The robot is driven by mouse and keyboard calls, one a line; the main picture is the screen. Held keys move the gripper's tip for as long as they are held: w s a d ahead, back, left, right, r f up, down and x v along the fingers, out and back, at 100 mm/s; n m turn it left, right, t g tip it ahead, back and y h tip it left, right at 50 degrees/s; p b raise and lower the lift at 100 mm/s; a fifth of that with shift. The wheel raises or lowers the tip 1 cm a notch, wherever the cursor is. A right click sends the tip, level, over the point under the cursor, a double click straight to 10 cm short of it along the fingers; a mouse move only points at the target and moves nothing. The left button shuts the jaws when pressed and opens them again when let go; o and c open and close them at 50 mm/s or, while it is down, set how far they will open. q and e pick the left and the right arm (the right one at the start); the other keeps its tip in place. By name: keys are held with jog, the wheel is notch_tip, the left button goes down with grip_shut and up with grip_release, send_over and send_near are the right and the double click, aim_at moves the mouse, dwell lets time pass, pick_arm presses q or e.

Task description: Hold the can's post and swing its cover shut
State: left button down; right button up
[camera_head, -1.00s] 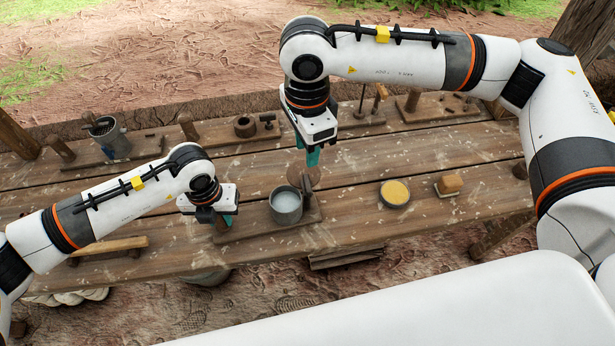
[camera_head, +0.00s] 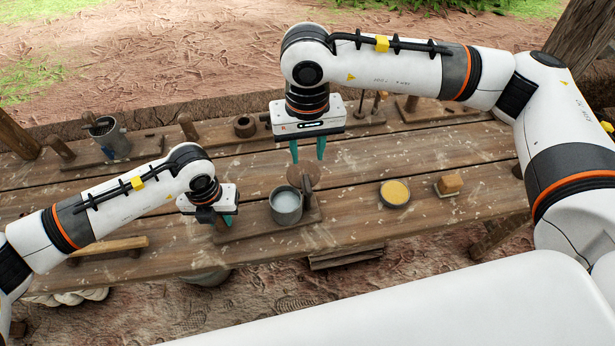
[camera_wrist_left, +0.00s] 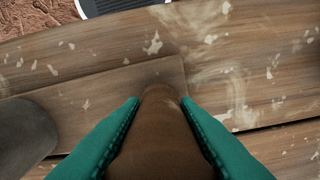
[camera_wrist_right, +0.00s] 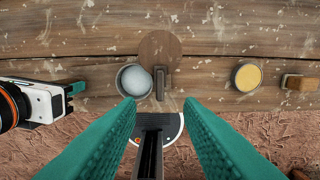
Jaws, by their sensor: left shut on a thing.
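The grey can (camera_head: 286,208) stands open on a wooden base board (camera_head: 248,230), with pale contents showing inside. Its round wooden cover (camera_wrist_right: 160,46) is swung off the mouth, beyond the can and to its right. A short dark bar (camera_wrist_right: 160,84) stands beside the can, at the cover's near edge. My left gripper (camera_head: 229,221) is shut on the brown wooden post (camera_wrist_left: 160,135) at the board's left end. My right gripper (camera_head: 307,155) is open and empty above the cover. Its fingertips are apart in the right wrist view (camera_wrist_right: 160,102).
A round dish of yellow stuff (camera_head: 395,193) and a tan block (camera_head: 449,184) sit to the right. A grey container (camera_head: 110,138) and other wooden fixtures line the back of the plank table (camera_head: 350,170). Bare planks lie between the can and the dish.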

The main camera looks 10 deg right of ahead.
aim_at(307, 183)
notch_tip(307, 183, down, 10)
jog(key=shift+f, duration=0.1)
dwell(0.4)
grip_shut()
